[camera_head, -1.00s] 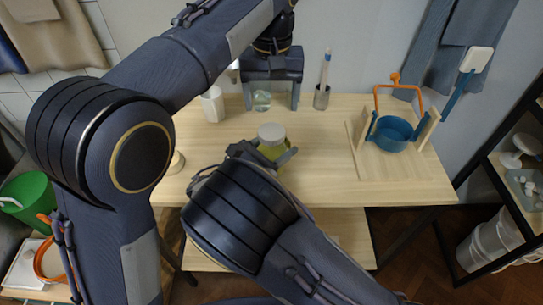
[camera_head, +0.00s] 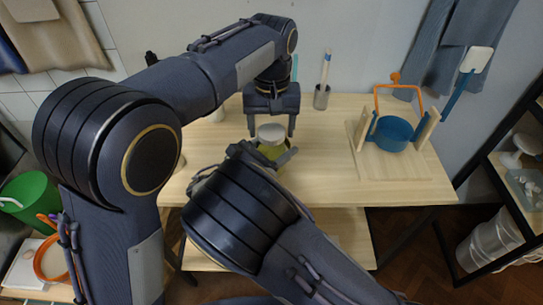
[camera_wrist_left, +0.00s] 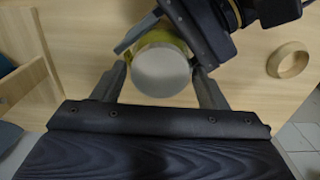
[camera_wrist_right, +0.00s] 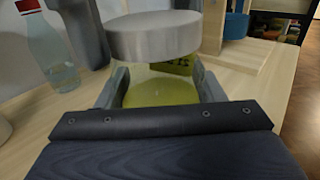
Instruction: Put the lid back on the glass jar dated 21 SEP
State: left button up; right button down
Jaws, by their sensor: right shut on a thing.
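The glass jar (camera_head: 270,152) with yellow-green contents stands on the wooden table; the contents show in the right wrist view (camera_wrist_right: 160,93). A yellow-green label (camera_wrist_right: 172,66) shows through the glass, its lettering unclear. The round grey lid (camera_head: 271,133) is on top of the jar; whether it is fully seated I cannot tell. It also shows in the left wrist view (camera_wrist_left: 161,71) and right wrist view (camera_wrist_right: 152,35). My right gripper (camera_wrist_right: 160,88) is shut around the jar's body. My left gripper (camera_head: 271,132) points down over the lid, open, with a finger on either side.
A blue pot (camera_head: 391,132) with an orange handle stands on a wooden stand at right. A holder (camera_head: 321,97) with a brush is at the back. A clear bottle with a red cap (camera_wrist_right: 52,45) stands behind the jar. A wooden ring (camera_wrist_left: 288,60) lies on the table.

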pick_arm(q)
jog(key=c, duration=0.8)
jog(key=shift+m, duration=0.8)
jog(key=o, duration=1.1)
jog(key=shift+o, duration=0.2)
notch_tip(320, 180, up, 12)
pick_arm(e)
jog(key=shift+c, duration=1.4)
grip_release()
